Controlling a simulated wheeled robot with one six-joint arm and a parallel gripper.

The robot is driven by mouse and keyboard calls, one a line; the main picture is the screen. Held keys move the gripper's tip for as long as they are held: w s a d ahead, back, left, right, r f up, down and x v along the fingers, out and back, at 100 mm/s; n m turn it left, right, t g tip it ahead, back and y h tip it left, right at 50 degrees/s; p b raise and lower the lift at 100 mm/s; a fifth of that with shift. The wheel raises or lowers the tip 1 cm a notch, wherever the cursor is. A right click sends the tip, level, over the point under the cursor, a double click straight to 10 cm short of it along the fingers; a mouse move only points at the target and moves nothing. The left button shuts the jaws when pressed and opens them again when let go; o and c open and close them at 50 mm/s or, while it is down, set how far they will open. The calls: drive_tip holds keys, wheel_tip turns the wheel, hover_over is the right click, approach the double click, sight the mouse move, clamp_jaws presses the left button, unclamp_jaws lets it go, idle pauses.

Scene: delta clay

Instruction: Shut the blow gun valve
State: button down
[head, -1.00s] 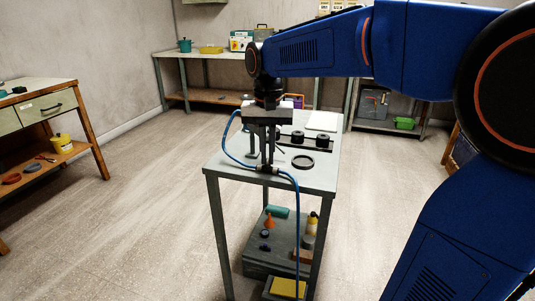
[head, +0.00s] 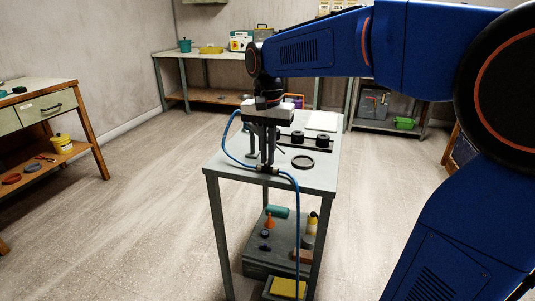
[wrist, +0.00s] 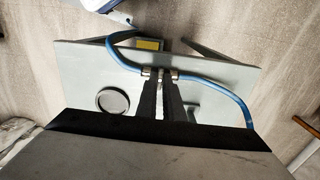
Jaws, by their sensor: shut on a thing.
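The blow gun valve (head: 275,171) is a small metal fitting in the blue hose (head: 230,149) at the near edge of the grey table. Its metal ends show on both sides of my fingers in the wrist view (wrist: 174,73). My gripper (head: 267,164) points down over the valve and is shut on it. In the wrist view my gripper (wrist: 162,78) has its two dark fingers close together over the middle of the valve. The fingers hide the handle, so I cannot tell its angle.
The grey table (head: 225,172) carries a dark ring (head: 303,162), several black round parts behind it and a pale flat plate (head: 323,121). The hose hangs down past the table's near edge. Open floor surrounds the table.

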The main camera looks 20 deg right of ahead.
drive_tip(key=c, duration=1.9)
unclamp_jaws()
wheel_tip(320, 180, up, 17)
drive_tip(key=shift+r, duration=0.2)
drive_tip(key=s+d+f+n+t, duration=0.2)
drive_tip(key=s+d+f+n, duration=0.1)
drive_tip(key=s+f, duration=0.9)
drive_tip(key=s+d+f+n+t, duration=0.2)
drive_tip(key=s+d+f+n, duration=0.2)
drive_tip(key=s+f, duration=0.7)
wheel_tip(320, 180, down, 5)
drive_tip(key=shift+s+r+t, duration=0.1)
drive_tip(key=shift+s+t, duration=0.3)
